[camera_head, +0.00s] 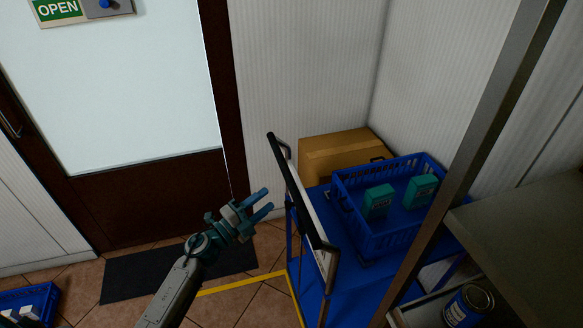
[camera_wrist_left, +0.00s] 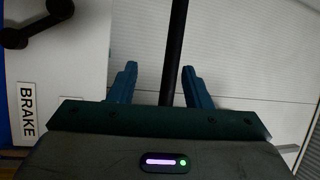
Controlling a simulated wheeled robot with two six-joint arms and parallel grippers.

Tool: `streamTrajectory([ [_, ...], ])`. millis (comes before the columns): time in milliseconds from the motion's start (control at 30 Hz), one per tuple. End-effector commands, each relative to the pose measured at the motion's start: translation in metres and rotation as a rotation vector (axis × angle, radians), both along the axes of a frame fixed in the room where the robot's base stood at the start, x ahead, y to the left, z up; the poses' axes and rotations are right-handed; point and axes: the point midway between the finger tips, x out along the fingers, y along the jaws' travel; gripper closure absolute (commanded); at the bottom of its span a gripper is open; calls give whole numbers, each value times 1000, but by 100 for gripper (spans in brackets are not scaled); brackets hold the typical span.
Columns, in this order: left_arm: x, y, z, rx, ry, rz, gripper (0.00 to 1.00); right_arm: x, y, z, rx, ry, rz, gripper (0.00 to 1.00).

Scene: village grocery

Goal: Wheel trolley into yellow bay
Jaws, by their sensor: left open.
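The blue trolley (camera_head: 312,284) stands at the right by the wall. A black handle bar (camera_head: 300,198) and a white panel (camera_head: 309,217) are on its near left side. A blue crate (camera_head: 373,240) on it holds two teal boxes. Yellow floor lines (camera_head: 240,284) meet in a corner beside the trolley's left side; how much of the bay it covers is hidden. My left gripper (camera_head: 268,202) is open, just left of the handle, fingers toward it. In the left wrist view the dark bar (camera_wrist_left: 177,45) shows between the open fingertips; whether they reach around it is unclear. My right gripper is out of view.
A cardboard box (camera_head: 340,150) is behind the trolley. A shelf rack with an upright post (camera_head: 470,150) and a can (camera_head: 468,305) stands at the right. A dark mat (camera_head: 140,275) lies before the door. A blue crate (camera_head: 45,293) sits lower left. A BRAKE label (camera_wrist_left: 27,112) shows in the wrist view.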

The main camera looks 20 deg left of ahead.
Motion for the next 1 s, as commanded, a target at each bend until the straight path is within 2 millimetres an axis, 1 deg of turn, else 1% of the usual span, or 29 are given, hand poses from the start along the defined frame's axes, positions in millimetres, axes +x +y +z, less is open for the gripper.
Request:
streamTrajectory([
  [33,-1,-4,11,23,-27,-17,56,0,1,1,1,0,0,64],
  [100,0,-8,19,40,-44,-27,56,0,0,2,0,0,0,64],
  [167,4,-11,22,42,-49,-30,56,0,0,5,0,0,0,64],
  [300,21,-22,29,38,-48,-28,56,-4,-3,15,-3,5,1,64],
  [500,54,-43,35,37,-46,-28,56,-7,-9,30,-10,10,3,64],
  [700,78,-58,37,39,-44,-27,56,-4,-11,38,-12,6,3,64],
  [800,84,-63,37,39,-44,-27,56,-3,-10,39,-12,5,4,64],
  [1000,88,-65,37,40,-44,-28,56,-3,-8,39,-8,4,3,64],
])
